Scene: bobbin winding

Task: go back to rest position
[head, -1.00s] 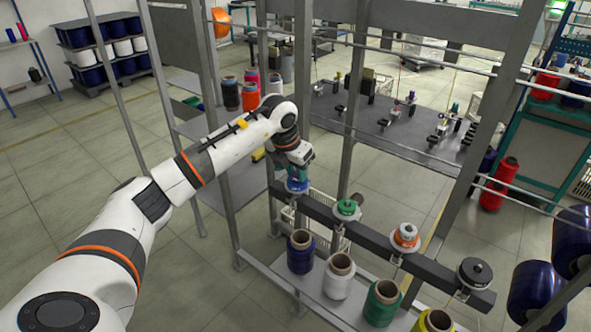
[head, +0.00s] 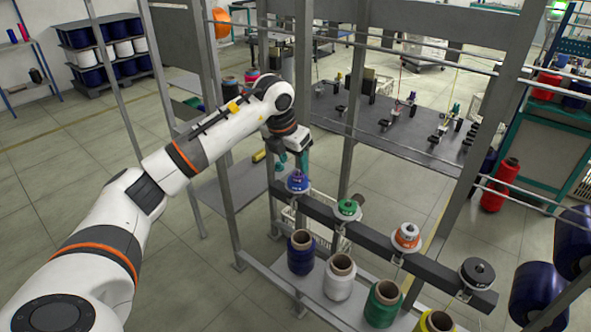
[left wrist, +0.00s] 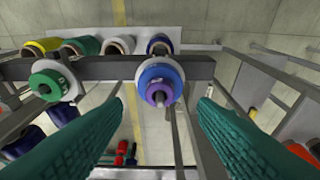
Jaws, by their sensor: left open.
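My left gripper (head: 291,160) is open and empty, just above and behind the blue bobbin (head: 298,182) at the left end of the dark rail (head: 325,214). In the left wrist view, its two green fingers (left wrist: 160,118) stand apart, with the blue and purple bobbin (left wrist: 161,82) on its spindle beyond and between them. A green bobbin (head: 348,209), an orange and white bobbin (head: 407,237) and a black bobbin (head: 476,273) sit further along the rail. The green one also shows in the left wrist view (left wrist: 49,84). My right gripper is not in view.
Yarn cones in blue (head: 301,256), white (head: 339,280), green (head: 382,306) and yellow stand on the lower shelf. Metal posts (head: 303,75) and thin bars surround my left arm. A table with winding parts (head: 385,125) stands behind. Open floor (head: 70,210) lies to the left.

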